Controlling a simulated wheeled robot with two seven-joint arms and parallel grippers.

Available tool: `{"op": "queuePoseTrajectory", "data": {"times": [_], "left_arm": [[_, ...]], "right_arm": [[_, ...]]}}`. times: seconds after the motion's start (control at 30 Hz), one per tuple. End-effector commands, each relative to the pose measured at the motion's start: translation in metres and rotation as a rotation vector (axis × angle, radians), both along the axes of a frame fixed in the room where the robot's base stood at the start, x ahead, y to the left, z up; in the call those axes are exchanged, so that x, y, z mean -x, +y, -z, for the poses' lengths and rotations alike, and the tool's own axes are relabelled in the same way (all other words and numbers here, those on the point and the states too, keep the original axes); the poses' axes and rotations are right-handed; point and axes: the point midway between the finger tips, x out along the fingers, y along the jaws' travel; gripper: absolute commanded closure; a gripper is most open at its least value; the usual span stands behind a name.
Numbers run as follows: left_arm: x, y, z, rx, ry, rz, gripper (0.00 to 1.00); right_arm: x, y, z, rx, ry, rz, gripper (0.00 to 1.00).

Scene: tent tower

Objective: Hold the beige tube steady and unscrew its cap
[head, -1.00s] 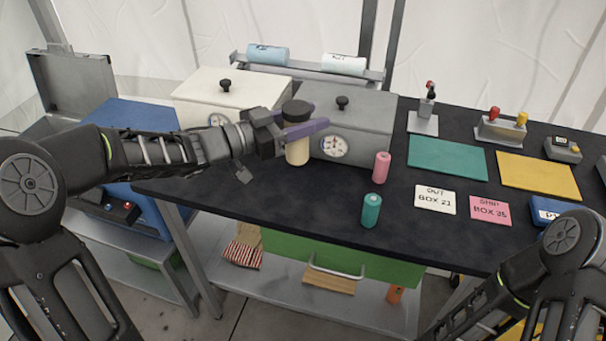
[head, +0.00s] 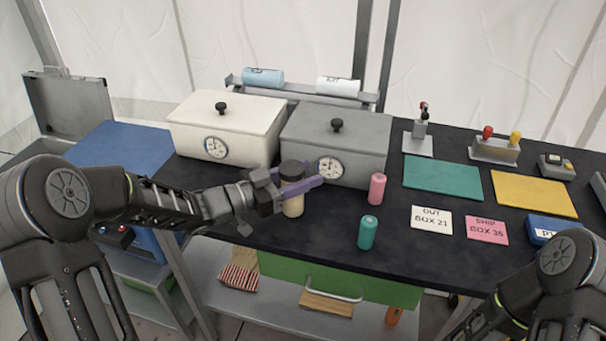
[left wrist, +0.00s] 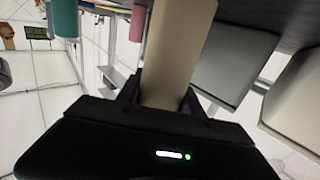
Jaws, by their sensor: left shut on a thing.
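The beige tube (head: 293,207) stands upright near the front of the black table, with its dark cap (head: 292,168) on top. My left gripper (head: 298,190) comes in from the left and is shut on the tube just below the cap, its purple fingers on either side. In the left wrist view the beige tube (left wrist: 178,50) runs up from between the fingers; the cap is not visible there. I cannot tell whether the tube's base touches the table. My right arm shows at the lower right, but its gripper is out of view.
A grey box (head: 345,140) with a dial stands close behind the tube, with a white box (head: 235,120) to its left. A pink tube (head: 377,189) and a teal tube (head: 368,233) stand to the right. Cards and mats lie farther right.

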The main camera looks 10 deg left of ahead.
Motion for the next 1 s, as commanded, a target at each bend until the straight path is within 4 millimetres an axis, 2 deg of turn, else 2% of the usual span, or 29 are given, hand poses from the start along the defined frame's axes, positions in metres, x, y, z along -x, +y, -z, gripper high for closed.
{"op": "queuePoseTrajectory", "data": {"times": [0.4,0.43,0.67,1.0], "left_arm": [[-0.0002,0.0001,0.0055,0.000,-0.003,0.000,1.00],[-0.0001,0.0001,0.0042,-0.001,-0.002,0.000,0.54],[-0.0001,0.0002,0.0039,-0.001,-0.002,0.000,0.35],[-0.0002,0.0001,-0.0001,-0.001,-0.002,0.000,0.35]], "right_arm": [[0.0000,0.0000,0.0050,0.000,0.000,0.000,0.64],[0.0000,-0.0001,0.0035,0.000,0.000,0.000,0.64],[-0.0001,-0.0001,0.0031,0.000,0.000,0.000,0.64],[0.0000,0.0000,-0.0002,0.000,0.000,0.000,0.64]]}}
